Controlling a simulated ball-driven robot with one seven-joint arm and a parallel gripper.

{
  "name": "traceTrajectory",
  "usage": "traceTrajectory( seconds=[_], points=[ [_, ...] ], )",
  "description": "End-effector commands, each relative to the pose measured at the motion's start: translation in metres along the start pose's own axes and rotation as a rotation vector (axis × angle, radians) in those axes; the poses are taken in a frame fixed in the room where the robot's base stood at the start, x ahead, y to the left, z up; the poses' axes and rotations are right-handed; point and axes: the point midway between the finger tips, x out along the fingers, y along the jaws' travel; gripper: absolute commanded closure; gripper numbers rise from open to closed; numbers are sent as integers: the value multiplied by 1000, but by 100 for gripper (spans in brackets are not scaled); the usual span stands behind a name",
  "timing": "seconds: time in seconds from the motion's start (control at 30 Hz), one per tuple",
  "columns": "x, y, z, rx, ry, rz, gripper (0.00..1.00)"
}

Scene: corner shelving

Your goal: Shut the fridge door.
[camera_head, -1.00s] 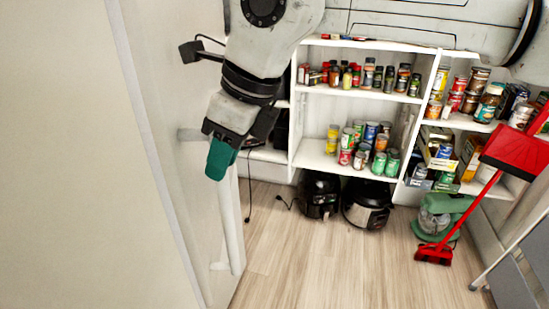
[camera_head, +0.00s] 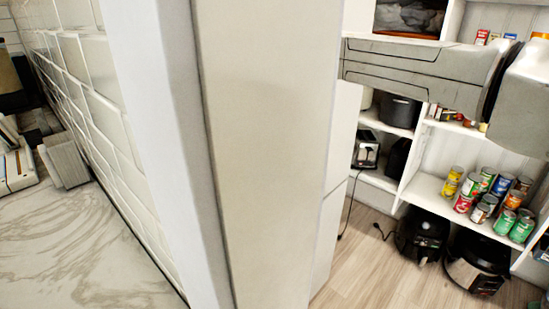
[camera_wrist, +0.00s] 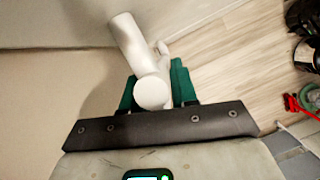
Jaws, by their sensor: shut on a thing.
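My gripper (camera_wrist: 155,88) shows in the wrist view, its green fingers on either side of a white bar handle (camera_wrist: 128,38). It is shut on this handle, whose rounded end faces the camera. The pale surface behind the handle appears to be the fridge door (camera_wrist: 70,22). In the head view my gripper and the handle are out of sight; only an upper part of my arm crosses the upper right. A pale upright wall end fills the middle there, so how far the door stands open cannot be told.
White shelves (camera_head: 423,190) with several cans stand at the right in the head view. Two dark cookers (camera_head: 422,235) sit on the wood floor below. A marble counter (camera_head: 75,250) lies at the left.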

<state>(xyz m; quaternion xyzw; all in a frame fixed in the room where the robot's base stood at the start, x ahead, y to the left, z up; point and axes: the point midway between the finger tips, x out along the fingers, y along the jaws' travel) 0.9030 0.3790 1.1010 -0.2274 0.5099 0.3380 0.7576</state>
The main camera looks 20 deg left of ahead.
Motion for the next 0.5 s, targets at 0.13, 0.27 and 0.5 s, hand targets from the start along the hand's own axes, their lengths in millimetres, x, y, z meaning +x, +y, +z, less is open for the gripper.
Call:
traceTrajectory(
  seconds=[0.13,0.27,0.5],
  points=[
    [2,5,9,8,-11,-1,100],
    [3,6,11,10,-14,-2,100],
    [2,8,12,9,-16,0,100]
  ],
)
